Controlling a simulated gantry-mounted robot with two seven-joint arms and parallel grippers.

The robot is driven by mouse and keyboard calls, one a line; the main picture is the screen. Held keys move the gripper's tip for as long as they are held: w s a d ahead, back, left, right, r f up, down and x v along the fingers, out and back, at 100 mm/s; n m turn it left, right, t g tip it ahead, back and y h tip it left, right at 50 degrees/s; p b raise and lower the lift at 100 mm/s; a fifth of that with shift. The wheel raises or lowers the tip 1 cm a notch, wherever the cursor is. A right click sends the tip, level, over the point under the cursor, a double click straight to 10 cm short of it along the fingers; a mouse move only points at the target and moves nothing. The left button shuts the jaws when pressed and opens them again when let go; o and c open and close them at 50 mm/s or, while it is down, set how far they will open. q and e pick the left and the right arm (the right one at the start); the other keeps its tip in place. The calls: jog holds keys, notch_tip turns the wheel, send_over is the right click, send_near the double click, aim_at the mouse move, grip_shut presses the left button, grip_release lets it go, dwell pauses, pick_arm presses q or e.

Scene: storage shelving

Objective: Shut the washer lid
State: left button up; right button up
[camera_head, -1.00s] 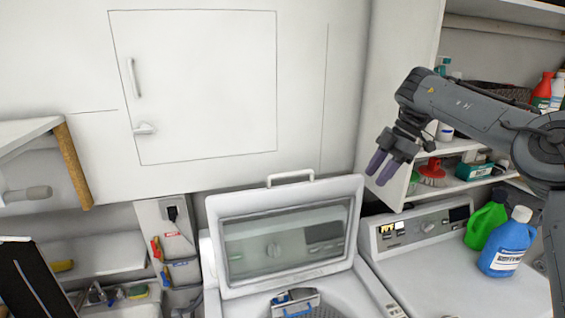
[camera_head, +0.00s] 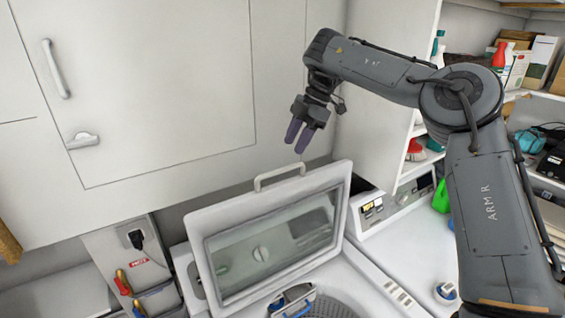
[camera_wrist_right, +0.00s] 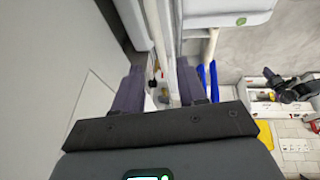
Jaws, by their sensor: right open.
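The washer lid (camera_head: 205,228) stands raised and open, a white frame around a dark glass window, with a handle (camera_head: 280,175) on its top edge. The washer's opening (camera_head: 335,300) shows below it at the bottom of the head view. My right gripper (camera_head: 297,145) hangs above the lid handle, pointing down, apart from it, with its purple fingers parted and empty. In the right wrist view the two fingers (camera_wrist_right: 165,92) are apart, with a pale rod-like thing visible between them.
A white wall cabinet (camera_head: 150,80) stands behind and left of the lid. A second machine (camera_head: 415,250) stands to the right, with a green bottle (camera_head: 442,196) partly hidden by my right arm. Shelves with bottles and boxes (camera_head: 540,60) are at the far right.

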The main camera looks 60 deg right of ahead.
aim_at(285, 168)
jog(key=x, duration=0.7)
jog(key=shift+w+a+f, duration=0.1)
jog(key=shift+w+f, duration=0.05)
jog(key=shift+f, duration=0.05)
grip_shut()
